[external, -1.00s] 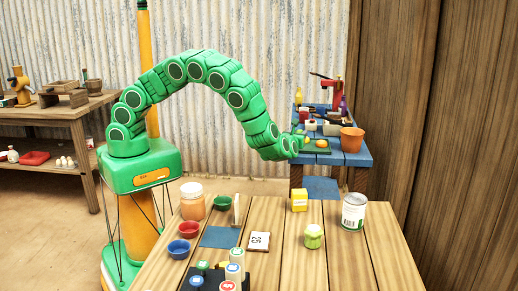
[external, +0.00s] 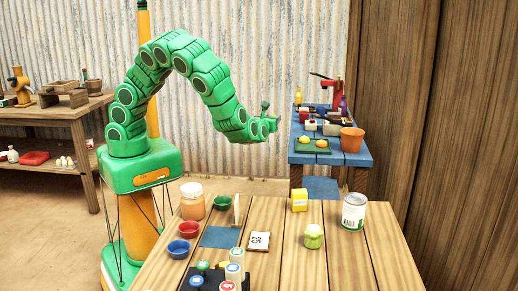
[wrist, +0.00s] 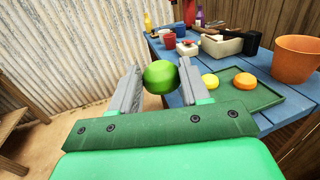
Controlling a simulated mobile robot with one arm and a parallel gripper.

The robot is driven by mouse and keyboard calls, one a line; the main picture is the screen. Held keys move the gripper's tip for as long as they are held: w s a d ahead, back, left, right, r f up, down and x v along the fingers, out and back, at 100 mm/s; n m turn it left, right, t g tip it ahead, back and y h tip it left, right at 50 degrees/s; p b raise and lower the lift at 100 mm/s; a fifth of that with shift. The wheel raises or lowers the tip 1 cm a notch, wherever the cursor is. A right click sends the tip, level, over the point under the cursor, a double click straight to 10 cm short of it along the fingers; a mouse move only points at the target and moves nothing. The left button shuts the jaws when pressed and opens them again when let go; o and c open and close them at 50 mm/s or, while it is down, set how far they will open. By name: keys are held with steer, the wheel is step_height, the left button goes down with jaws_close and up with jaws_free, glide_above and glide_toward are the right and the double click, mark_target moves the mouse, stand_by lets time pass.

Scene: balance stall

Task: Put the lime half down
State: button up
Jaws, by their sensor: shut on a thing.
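My gripper (wrist: 155,82) is shut on the green lime half (wrist: 161,77), which sits between the grey fingers near their tips. In the external view my gripper (external: 268,118) is in the air left of the blue table (external: 345,159), apart from it. The lime half cannot be made out clearly there. A green tray (wrist: 262,104) on the blue table holds a yellow half (wrist: 210,80) and an orange half (wrist: 244,81). The tray also shows in the external view (external: 312,150). Its front right part is bare.
A terracotta pot (wrist: 298,60) stands right of the tray. A pale box (wrist: 221,46), a red cup (wrist: 169,41) and bottles stand behind it. A red press (external: 333,92) is at the table's back. The wooden table (external: 340,262) in front carries jars, bowls and a can (external: 354,212).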

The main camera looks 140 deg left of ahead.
steer(key=shift+d, duration=0.1)
steer(key=w+d+m+t+y, duration=0.1)
steer(key=w+d+m+t, duration=0.5)
steer(key=w+d, duration=0.6)
steer(key=w+d+m+t, duration=0.4)
steer(key=w+d+t, duration=0.45)
steer(key=w, duration=0.65)
steer(key=w+d+f+m+t+h, duration=0.1)
steer(key=w+d+m+t+h, duration=0.25)
steer(key=d, duration=0.65)
steer(key=w+d+m+t+h, duration=0.2)
steer(key=w+d+t, duration=0.15)
steer(key=d, duration=0.65)
steer(key=w+d+f+m+t+h, duration=0.1)
steer(key=w+d+m+t+h, duration=0.2)
steer(key=d, duration=0.7)
steer(key=w+r+m+t+h, duration=0.2)
steer(key=w+r+h, duration=0.15)
steer(key=r, duration=1.25)
steer(key=w+f+m+h, duration=0.1)
steer(key=w+f+h, duration=0.1)
steer(key=f, duration=0.5)
steer(key=w+f+m+h, duration=0.1)
steer(key=f+m+h, duration=0.1)
steer(key=f, duration=0.6)
steer(key=shift+w+d+f+h, duration=0.15)
steer(key=shift+w+f+h, duration=0.15)
steer(key=shift+w, duration=0.1)
